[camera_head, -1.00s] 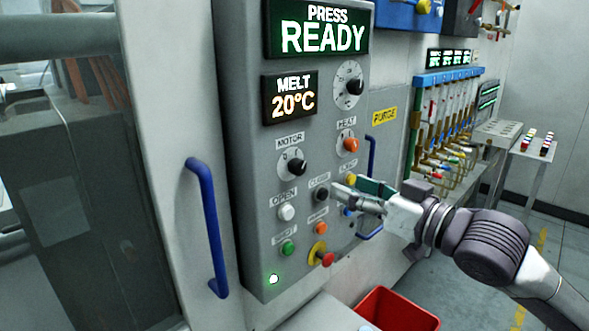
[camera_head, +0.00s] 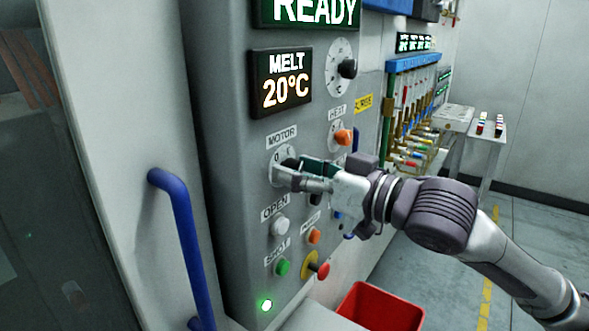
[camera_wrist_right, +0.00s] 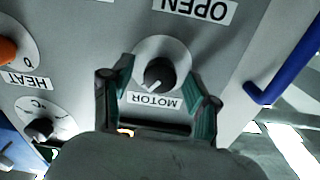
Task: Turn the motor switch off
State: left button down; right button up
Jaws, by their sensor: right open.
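The motor switch is a black rotary knob on a pale round dial under the MOTOR label. In the head view the motor switch (camera_head: 290,163) is partly covered by my right gripper (camera_head: 289,172). In the right wrist view the motor switch (camera_wrist_right: 160,74) sits between the two spread fingers of my right gripper (camera_wrist_right: 160,92), with the MOTOR label upside down in front of it. The right gripper is open, and a gap shows between each finger and the knob. My left gripper is not in view.
The orange heat knob (camera_head: 343,136) is above right of the gripper. The white OPEN button (camera_head: 280,225), green button (camera_head: 283,267) and red knob (camera_head: 322,271) are below. A blue handle (camera_head: 186,240) stands at left. A red bin (camera_head: 380,308) is on the floor.

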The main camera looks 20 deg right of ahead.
jog(key=shift+d, duration=0.1)
jog(key=shift+c, duration=1.5)
grip_shut()
